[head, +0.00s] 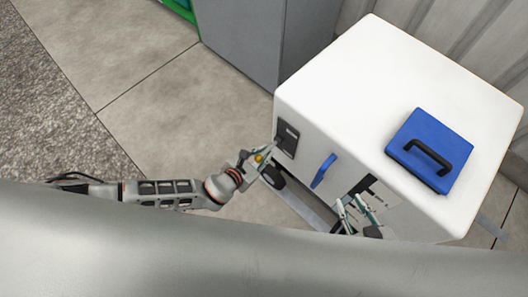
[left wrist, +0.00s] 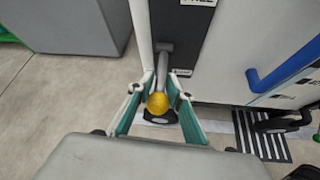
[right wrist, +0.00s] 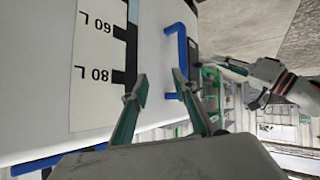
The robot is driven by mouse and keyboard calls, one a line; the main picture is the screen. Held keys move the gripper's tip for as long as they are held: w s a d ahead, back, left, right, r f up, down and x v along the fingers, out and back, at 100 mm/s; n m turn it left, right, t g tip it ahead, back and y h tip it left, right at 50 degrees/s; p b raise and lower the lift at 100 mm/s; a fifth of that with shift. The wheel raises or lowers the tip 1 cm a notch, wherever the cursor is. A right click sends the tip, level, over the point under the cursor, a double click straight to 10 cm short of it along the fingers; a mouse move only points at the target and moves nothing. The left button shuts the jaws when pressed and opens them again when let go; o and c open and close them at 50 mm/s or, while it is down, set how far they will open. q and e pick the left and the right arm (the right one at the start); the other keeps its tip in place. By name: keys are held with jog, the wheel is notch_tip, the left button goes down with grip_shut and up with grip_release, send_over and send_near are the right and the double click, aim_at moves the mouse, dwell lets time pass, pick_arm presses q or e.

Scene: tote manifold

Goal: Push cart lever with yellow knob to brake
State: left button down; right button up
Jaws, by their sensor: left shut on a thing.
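The lever with the yellow knob (head: 259,158) is on the side of the white cart (head: 330,75). In the left wrist view the grey lever shaft (left wrist: 164,62) comes off a dark plate (left wrist: 185,30) and ends in the yellow knob (left wrist: 157,104). The plate has a label ending in "REE" at the top and a small, unreadable one lower down, near the lever. My left gripper (head: 262,160) has its fingers on either side of the knob and is shut on the lever. My right gripper (right wrist: 157,85) is open and empty near the cart's side, left of a blue handle.
A blue handle (head: 323,170) sticks out of the cart's side between my grippers. A blue case (head: 430,150) with a black handle lies on top. A grey cabinet (head: 240,35) stands behind. The floor left of the cart is clear.

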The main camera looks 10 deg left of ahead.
jog(key=shift+w, duration=0.15)
grip_shut()
jog(key=w+a+r+n+y, duration=0.2)
jog(key=w+a+r+n, duration=0.3)
jog(key=a, duration=0.5)
jog(key=g, duration=0.7)
send_over(266, 151)
jog(key=s, duration=0.1)
jog(key=shift+n+y, duration=0.4)
notch_tip(266, 151, down, 8)
jog(key=shift+a+f, duration=0.1)
jog(key=shift+a, duration=0.05)
jog(key=shift+s+d+f, duration=0.1)
jog(key=shift+d+f, duration=0.05)
jog(key=shift+f, duration=0.85)
jog(key=shift+s+d+f, duration=0.1)
jog(key=shift+d+f, duration=0.05)
jog(key=shift+f, duration=0.85)
